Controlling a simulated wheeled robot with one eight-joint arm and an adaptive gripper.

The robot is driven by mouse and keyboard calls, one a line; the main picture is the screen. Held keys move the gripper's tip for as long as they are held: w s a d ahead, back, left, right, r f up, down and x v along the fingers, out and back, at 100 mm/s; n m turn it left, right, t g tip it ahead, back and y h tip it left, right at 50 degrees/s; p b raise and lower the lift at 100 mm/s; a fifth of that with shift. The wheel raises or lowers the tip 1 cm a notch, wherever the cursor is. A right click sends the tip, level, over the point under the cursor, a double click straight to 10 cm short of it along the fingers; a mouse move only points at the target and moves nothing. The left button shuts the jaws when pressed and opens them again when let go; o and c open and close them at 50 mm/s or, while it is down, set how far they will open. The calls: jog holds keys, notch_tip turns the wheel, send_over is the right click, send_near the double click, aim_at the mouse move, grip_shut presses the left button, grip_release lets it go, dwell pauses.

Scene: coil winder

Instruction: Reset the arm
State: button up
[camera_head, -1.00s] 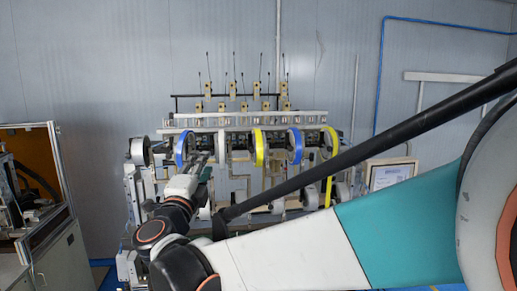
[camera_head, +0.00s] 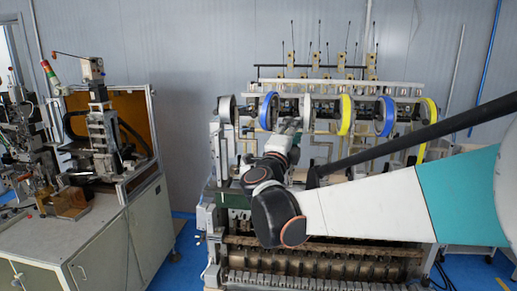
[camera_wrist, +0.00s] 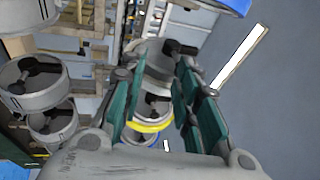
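My gripper (camera_head: 291,125) reaches toward the upper row of spools on the coil winder (camera_head: 262,252). In the wrist view my gripper (camera_wrist: 157,68) has its two teal-sided fingers spread apart. Grey and yellow-rimmed spools (camera_wrist: 150,126) show in the gap, seemingly beyond the fingers, and nothing looks gripped. In the head view the gripper is close to the left blue-rimmed spool (camera_head: 268,111); whether it touches is unclear.
More spools stand in the row, including a yellow-rimmed one (camera_head: 346,115) and another blue-rimmed one (camera_head: 386,116). Grey spools (camera_wrist: 33,82) are left of the fingers. A cabinet with a machine (camera_head: 105,225) stands left, with blue floor between.

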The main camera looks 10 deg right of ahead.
jog(key=s+a+f+n+y+b, duration=0.3)
jog(key=s+f+n+y+b, duration=0.15)
jog(key=f+n, duration=0.2)
jog(key=s+a+f+n+g+y+b, duration=0.1)
jog(key=s+a+f+n+y+b, duration=0.25)
jog(key=f+n+y+b, duration=0.35)
jog(key=s+a+f+n+y+b, duration=0.25)
jog(key=s+f+n+b, duration=0.25)
jog(key=f, duration=0.4)
jog(key=s+d+f+n+g+h+b, duration=0.1)
jog(key=s+d+f+n+g+b, duration=0.1)
jog(key=s+f, duration=0.5)
jog(key=s+d+f+n+g+h+b, duration=0.1)
jog(key=s+d+f+g+b, duration=0.2)
jog(key=s+f, duration=0.4)
jog(key=s+d+f+n+g+h+b, duration=0.1)
jog(key=s+f+g+b, duration=0.3)
jog(key=f, duration=1.3)
jog(key=s+d+n+b, duration=0.1)
jog(key=s+b, duration=0.1)
jog(key=s, duration=0.1)
jog(key=shift+d+n+g+b, duration=0.2)
jog(key=shift+n+g+b, duration=0.1)
jog(key=shift+n, duration=0.05)
